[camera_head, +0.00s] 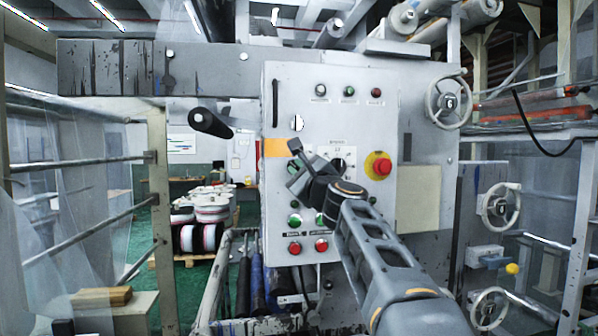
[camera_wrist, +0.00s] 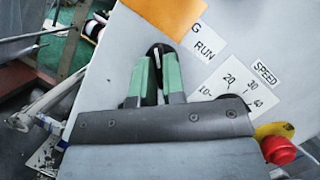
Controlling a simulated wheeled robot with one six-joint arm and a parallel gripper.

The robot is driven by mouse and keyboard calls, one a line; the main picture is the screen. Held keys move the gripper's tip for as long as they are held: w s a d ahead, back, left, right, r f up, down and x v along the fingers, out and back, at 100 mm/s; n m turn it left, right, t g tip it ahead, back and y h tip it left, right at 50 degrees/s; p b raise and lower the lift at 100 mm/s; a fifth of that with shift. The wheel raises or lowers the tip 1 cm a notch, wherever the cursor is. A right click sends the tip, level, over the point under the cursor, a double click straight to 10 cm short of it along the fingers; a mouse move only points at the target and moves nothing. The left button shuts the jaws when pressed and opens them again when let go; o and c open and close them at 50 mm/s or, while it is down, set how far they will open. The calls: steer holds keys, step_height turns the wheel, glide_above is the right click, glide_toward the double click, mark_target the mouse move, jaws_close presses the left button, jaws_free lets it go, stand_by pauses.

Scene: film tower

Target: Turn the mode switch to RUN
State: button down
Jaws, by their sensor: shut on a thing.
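The mode switch is a dark round knob (camera_wrist: 158,47) on the pale panel in the wrist view. My gripper (camera_wrist: 160,72), with green fingers, is shut on its handle, and the fingers hide most of it. A label with "RUN" (camera_wrist: 204,49) and the end of another word ending in "G" sits just right of the knob. A pale strip shows between the fingers; which position the switch points to cannot be told. In the head view my gripper (camera_head: 297,160) is against the control panel (camera_head: 275,85) and covers the switch.
A speed dial (camera_head: 343,165) is right of my gripper, then a red emergency button (camera_head: 382,167) on a yellow base. Green and red push buttons (camera_head: 295,248) lie below. Three lamps (camera_head: 349,91) are above. A black handle (camera_head: 211,123) sticks out left; a handwheel (camera_head: 448,103) is upper right.

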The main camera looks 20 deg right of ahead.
steer(key=shift+f+m+b, duration=0.15)
steer(key=shift+m+b, duration=0.15)
steer(key=shift+b, duration=0.05)
steer(key=shift+w+a+m+g+h+b, duration=0.15)
steer(key=shift+m+g+h+b, duration=0.25)
steer(key=shift+m+h+b, duration=2.45)
steer(key=shift+s+a+m+g+h+p, duration=0.1)
steer(key=shift+m+g+h+p, duration=0.6)
steer(key=shift+m, duration=4.6)
steer(key=shift+w+a+m+g+h+b, duration=0.15)
steer(key=shift+m+h+b, duration=1.7)
steer(key=shift+m, duration=2.2)
steer(key=shift+m+h+p, duration=0.3)
steer(key=shift+h, duration=0.1)
steer(key=c, duration=1.2)
jaws_free()
steer(key=shift+s, duration=0.1)
